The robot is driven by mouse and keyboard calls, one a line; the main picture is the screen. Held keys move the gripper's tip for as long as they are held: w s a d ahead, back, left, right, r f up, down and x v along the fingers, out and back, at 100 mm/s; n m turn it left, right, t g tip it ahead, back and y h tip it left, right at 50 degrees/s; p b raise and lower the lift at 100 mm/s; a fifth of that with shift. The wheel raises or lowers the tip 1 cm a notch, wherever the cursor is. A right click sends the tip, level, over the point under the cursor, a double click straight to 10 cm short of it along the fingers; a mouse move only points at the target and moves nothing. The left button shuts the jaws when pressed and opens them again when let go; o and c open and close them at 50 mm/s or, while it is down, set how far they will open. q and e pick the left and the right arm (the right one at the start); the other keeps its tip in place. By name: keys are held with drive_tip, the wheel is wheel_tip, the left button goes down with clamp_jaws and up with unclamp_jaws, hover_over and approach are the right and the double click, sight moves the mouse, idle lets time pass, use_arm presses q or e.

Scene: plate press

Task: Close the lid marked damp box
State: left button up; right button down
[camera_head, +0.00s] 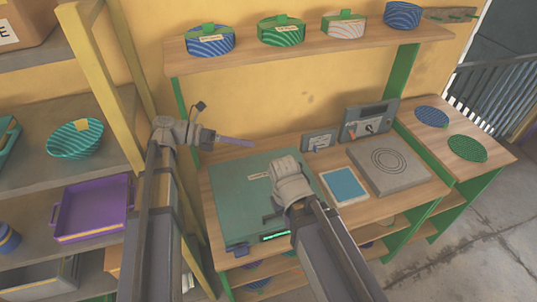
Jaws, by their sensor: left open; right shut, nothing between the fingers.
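A wide teal box (240,200) sits on the wooden bench. Its broad teal top, which looks like the lid, carries a small pale label (260,176) that is too small to read. The top appears to lie flat; I cannot tell whether a gap remains under it. A bright green strip shows at the front edge. My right gripper (287,167) is over the right part of the box, shut and empty; its fingertips are hidden and contact is unclear. My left gripper (232,140) is open and empty near the box's back left corner.
A blue-topped tile (344,187) and a grey slab with rings (388,164) stand right of the box. Grey instruments (369,122) stand behind. A yellow post rises on the left, beside a purple tray (92,207).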

use_arm(q)
drive_tip(key=b+x, duration=0.2)
drive_tip(key=x, duration=0.5)
drive_tip(key=shift+d, duration=0.35)
drive_tip(key=shift+f, duration=0.15)
drive_tip(key=shift+c, duration=0.2)
clamp_jaws()
idle(1.0)
drive_tip(key=shift+o, duration=0.2)
unclamp_jaws()
